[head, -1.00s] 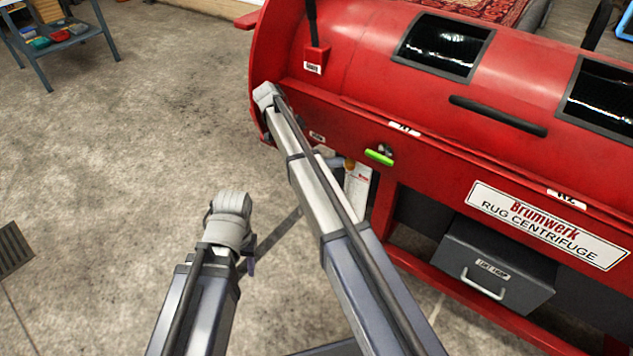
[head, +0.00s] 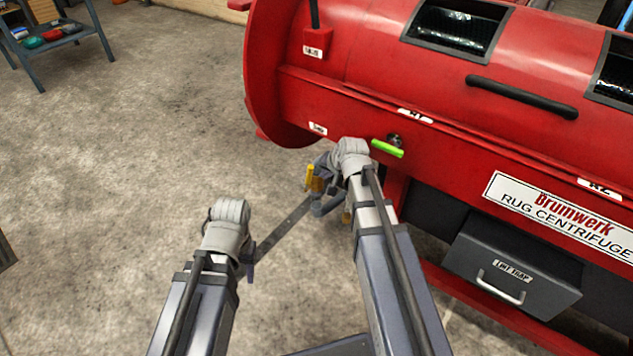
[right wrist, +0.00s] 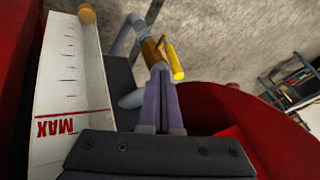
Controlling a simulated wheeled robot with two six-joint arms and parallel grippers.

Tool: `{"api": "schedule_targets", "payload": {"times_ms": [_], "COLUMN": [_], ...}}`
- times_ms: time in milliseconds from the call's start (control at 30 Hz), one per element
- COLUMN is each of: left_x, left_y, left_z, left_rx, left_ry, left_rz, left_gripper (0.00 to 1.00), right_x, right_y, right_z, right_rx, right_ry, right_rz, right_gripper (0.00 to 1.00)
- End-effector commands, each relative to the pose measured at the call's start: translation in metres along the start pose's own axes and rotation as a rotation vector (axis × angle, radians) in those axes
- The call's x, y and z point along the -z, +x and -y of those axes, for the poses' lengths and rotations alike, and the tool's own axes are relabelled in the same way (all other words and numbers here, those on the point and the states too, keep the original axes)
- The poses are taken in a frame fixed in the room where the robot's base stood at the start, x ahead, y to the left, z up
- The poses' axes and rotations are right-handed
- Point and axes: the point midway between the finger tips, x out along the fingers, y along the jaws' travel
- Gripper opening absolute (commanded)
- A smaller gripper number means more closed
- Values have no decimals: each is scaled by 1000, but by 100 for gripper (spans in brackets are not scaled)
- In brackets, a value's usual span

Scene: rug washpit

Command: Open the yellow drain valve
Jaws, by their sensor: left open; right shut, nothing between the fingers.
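The yellow drain valve (head: 313,180) is at the lower left of the red centrifuge, on a grey pipe. Its yellow handle and brass body also show in the right wrist view (right wrist: 176,62), just past my fingertips. I cannot tell whether the valve is open. My right gripper (right wrist: 161,78) is shut and empty, its tips close to the brass body; contact is unclear. In the head view its fingers are hidden by the wrist. My left gripper (head: 250,271) is open over the floor, left of the valve, its fingers mostly hidden.
The red rug centrifuge (head: 350,90) fills the right side, with a green handle (head: 387,149) and a grey lint trap drawer (head: 512,275). A white MAX gauge (right wrist: 68,75) is beside my right gripper. The floor at left is clear up to a small table (head: 62,35).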

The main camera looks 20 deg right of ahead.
Motion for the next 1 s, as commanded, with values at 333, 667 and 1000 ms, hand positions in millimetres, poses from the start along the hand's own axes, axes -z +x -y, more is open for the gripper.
{"api": "schedule_targets", "payload": {"times_ms": [333,667,1000], "left_x": [0,2,4], "left_y": [7,31,73], "left_z": [-1,-3,-7], "left_rx": [-1,-1,-1], "left_ry": [0,-5,-10], "left_rz": [0,0,-2], "left_gripper": [50,50,50], "right_x": [1,2,6], "right_y": [-8,22,77], "right_z": [-3,-3,0], "right_rx": [68,67,67], "right_ry": [1,1,1], "right_rz": [-71,-70,-69], "right_gripper": [0,0,0]}}
